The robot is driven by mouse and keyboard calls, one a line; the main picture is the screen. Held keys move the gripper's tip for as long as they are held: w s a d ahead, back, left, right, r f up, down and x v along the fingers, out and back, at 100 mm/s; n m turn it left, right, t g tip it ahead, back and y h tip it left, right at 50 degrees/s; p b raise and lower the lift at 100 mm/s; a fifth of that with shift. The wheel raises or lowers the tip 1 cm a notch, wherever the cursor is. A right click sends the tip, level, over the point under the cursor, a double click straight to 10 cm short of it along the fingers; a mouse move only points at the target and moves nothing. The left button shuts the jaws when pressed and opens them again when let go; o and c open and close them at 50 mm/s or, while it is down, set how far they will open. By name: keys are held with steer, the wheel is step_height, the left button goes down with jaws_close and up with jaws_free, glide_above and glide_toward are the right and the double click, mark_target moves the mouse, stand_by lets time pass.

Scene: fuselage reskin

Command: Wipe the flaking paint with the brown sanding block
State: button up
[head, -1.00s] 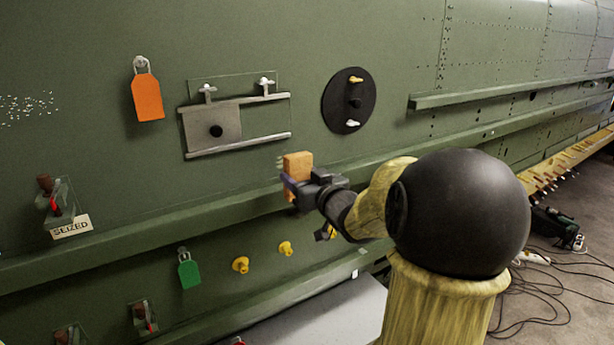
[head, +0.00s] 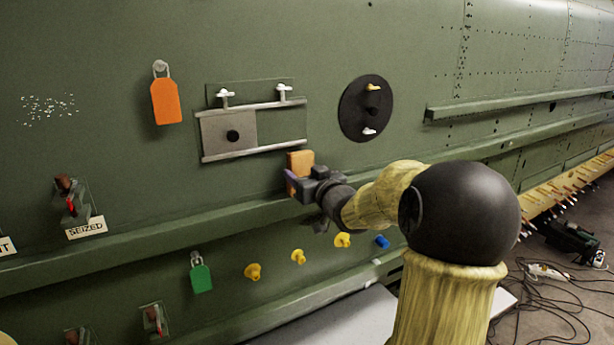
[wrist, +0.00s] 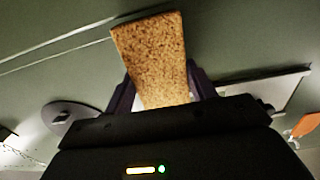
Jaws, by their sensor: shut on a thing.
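The brown sanding block (head: 299,160) is held in my gripper (head: 297,182), in front of the green fuselage wall below the sliding panel. In the wrist view the block (wrist: 154,60) stands up between the two dark fingers of my gripper (wrist: 158,92), which are shut on it. The flaking paint (head: 48,109) is a patch of pale specks on the wall at the far left of the head view. My gripper and the block are well to the right of the patch and apart from it.
An orange tag (head: 165,101), a sliding panel (head: 228,132) on rails and a black disc (head: 365,108) are on the wall. A long green ledge (head: 230,219) juts out below. A switch marked SEIZED (head: 72,198) sits at left. Yellow knobs (head: 298,257) and a green tag (head: 201,278) are lower.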

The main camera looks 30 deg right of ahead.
steer(key=shift+a, duration=0.55)
steer(key=shift+d+r, duration=0.1)
steer(key=shift+d, duration=0.1)
steer(key=shift+w, duration=0.5)
steer(key=shift+w, duration=0.25)
steer(key=shift+w, duration=0.25)
steer(key=shift+d+p, duration=0.7)
steer(key=shift+d, duration=0.4)
steer(key=shift+d+p, duration=0.3)
steer(key=shift+d, duration=0.45)
